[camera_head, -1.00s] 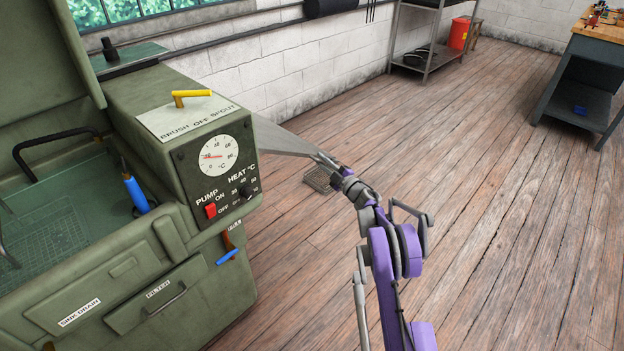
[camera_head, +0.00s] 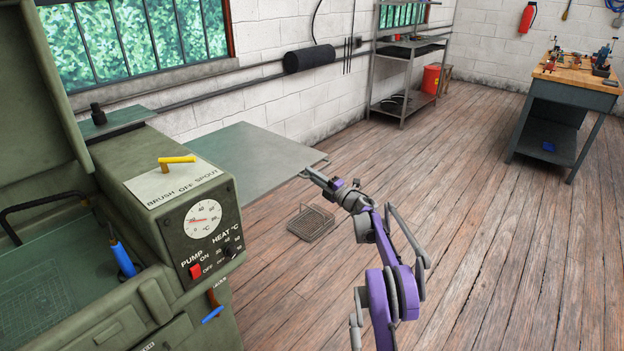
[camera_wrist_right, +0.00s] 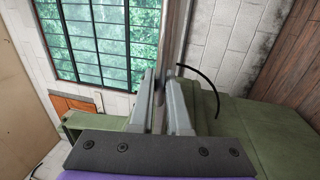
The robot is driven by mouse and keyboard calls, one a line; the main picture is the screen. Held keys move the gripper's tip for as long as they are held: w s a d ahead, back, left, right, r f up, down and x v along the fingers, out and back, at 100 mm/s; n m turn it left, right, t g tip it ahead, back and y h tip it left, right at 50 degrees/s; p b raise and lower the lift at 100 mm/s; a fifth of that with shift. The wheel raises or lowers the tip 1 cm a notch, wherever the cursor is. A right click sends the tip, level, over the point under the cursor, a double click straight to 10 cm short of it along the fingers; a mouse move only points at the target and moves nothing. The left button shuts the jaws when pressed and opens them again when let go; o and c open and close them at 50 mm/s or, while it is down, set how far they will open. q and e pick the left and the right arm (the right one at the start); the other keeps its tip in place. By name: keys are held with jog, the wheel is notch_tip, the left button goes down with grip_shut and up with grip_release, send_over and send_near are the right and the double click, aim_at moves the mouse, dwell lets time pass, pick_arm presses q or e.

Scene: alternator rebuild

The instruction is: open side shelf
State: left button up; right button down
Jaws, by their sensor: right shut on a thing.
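The side shelf (camera_head: 245,150) is a flat grey-green panel at the right side of the green parts washer (camera_head: 165,215). It now stands out about level from the machine. My right gripper (camera_head: 308,172) is at the shelf's outer right corner. In the right wrist view my right gripper (camera_wrist_right: 162,115) is shut on the shelf's edge (camera_wrist_right: 172,40), seen as a thin strip between the fingers. My left gripper is not in view.
A wire basket (camera_head: 312,222) lies on the wooden floor below the shelf. A metal rack (camera_head: 405,75) with a red container (camera_head: 431,78) stands by the back wall. A workbench (camera_head: 570,90) is at the far right. The floor between is clear.

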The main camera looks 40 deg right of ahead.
jog(key=shift+r, duration=0.1)
jog(key=c, duration=0.9)
grip_release()
jog(key=v, duration=1)
jog(key=shift+s, duration=0.4)
